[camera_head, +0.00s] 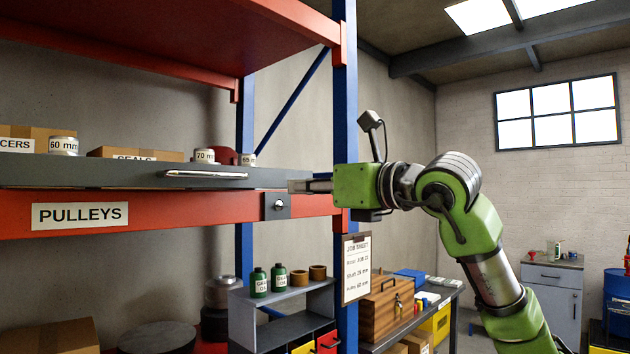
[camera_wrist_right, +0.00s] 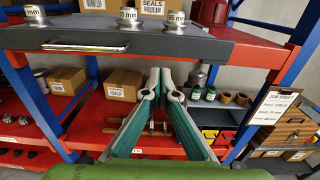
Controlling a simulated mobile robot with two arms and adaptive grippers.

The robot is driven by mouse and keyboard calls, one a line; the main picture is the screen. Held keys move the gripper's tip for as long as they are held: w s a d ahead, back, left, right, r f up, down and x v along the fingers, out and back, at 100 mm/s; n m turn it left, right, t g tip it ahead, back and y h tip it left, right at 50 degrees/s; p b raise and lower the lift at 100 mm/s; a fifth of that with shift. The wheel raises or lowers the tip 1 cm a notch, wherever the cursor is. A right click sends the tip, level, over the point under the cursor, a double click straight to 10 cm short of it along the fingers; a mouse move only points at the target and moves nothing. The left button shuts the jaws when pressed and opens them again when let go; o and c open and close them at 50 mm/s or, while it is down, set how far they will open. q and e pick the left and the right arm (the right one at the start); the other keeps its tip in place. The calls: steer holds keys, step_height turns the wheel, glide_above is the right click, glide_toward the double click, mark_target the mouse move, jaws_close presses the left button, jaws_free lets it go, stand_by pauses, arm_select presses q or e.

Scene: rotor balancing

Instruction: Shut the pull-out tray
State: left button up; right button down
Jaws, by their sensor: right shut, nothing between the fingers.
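The pull-out tray (camera_head: 90,174) is a long dark grey drawer at shelf height above the red beam marked PULLEYS. Its front appears to stand out ahead of the beam, and a silver bar handle (camera_head: 205,174) is on it. Pulleys marked 60 mm, 70 mm and 65 mm show above its edge. In the right wrist view the tray (camera_wrist_right: 195,42) crosses the top, with its handle (camera_wrist_right: 85,46) at upper left. My right gripper (camera_head: 292,186) is shut and empty near the tray's right end; its fingertips (camera_wrist_right: 160,76) appear just below the front edge. Contact is unclear. My left gripper is out of view.
A blue rack post (camera_head: 345,100) stands just behind my right gripper. A latch plate (camera_head: 277,206) is on the red beam. A clipboard (camera_head: 356,267) hangs on the post. A red upper shelf (camera_head: 150,35) overhangs the tray. Oil bottles (camera_head: 259,283) stand on a grey organiser below.

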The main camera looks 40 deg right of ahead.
mark_target(263, 187)
steer(key=w+p, duration=0.1)
steer(key=w, duration=0.4)
steer(key=w+p, duration=0.1)
steer(key=w, duration=0.1)
steer(key=shift+w+a+r+p, duration=0.1)
steer(key=shift+w+a+p, duration=0.1)
steer(key=shift+a+p, duration=0.15)
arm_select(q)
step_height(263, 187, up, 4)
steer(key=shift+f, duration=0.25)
arm_select(e)
steer(key=shift+w, duration=0.4)
steer(key=shift+w, duration=0.1)
